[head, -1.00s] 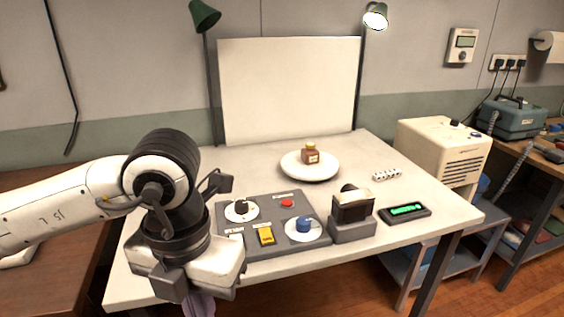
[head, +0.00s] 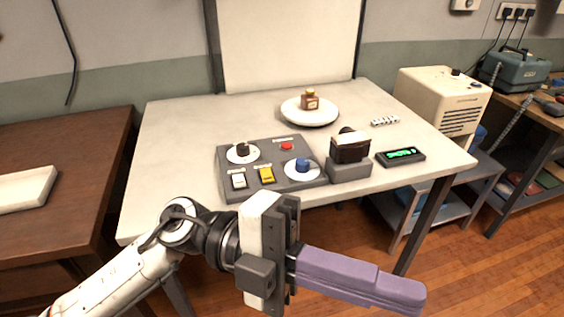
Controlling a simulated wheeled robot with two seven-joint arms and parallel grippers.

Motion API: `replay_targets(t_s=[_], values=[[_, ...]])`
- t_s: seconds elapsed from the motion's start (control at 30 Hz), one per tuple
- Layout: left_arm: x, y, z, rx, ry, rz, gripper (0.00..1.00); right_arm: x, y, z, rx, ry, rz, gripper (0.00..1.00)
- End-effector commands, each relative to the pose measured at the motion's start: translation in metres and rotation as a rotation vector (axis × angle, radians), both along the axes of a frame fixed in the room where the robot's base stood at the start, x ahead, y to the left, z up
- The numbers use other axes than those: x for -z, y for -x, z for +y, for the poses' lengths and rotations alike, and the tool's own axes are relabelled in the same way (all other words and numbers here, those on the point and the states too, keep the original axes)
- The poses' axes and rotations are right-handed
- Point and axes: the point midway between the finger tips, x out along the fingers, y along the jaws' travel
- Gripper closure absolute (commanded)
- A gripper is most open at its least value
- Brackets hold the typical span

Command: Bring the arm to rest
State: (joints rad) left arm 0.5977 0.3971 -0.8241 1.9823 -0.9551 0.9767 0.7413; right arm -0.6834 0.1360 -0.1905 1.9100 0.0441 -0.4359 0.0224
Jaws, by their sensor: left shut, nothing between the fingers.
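My left arm comes in from the lower left of the head view. My left gripper (head: 400,291) has purple fingers that point to the right. The fingers lie together, shut and empty. The gripper is in front of the near edge of the white table (head: 175,135), over the wooden floor, and touches nothing that I can see. My right gripper is not in view.
A brown table (head: 60,150) stands at left.

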Motion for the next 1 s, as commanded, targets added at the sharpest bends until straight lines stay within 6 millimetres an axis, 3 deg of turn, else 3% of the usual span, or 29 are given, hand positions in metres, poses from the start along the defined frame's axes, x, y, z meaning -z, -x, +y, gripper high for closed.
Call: replay_targets(t_s=[0.1,0.17,0.27,0.3,0.4,0.47,0.57,0.63,0.8,0.9,1.0], values=[[-0.02,-0.055,0.01,-0.241,0.243,0.285,1.0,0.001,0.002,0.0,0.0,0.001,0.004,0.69],[-0.015,-0.091,0.025,-0.386,0.333,0.427,1.0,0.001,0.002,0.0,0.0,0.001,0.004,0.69],[0.022,-0.147,0.06,-0.646,0.423,0.667,1.0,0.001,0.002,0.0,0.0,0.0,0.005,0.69],[0.043,-0.164,0.075,-0.742,0.438,0.752,1.0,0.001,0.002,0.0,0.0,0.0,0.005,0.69],[0.105,-0.191,0.112,-0.96,0.437,0.947,1.0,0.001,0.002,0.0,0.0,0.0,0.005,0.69],[0.146,-0.197,0.133,-1.079,0.415,1.057,1.0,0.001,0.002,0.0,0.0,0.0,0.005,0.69],[0.215,-0.192,0.166,-1.258,0.354,1.225,1.0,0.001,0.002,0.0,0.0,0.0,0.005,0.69],[0.264,-0.178,0.187,-1.369,0.295,1.34,1.0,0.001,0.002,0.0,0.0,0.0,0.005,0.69],[0.367,-0.119,0.229,-1.591,0.113,1.594,1.0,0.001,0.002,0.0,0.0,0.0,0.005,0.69],[0.411,-0.079,0.246,-1.676,0.004,1.711,1.0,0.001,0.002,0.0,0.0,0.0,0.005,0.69],[0.438,-0.046,0.256,-1.728,-0.079,1.795,1.0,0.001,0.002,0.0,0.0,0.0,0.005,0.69]])
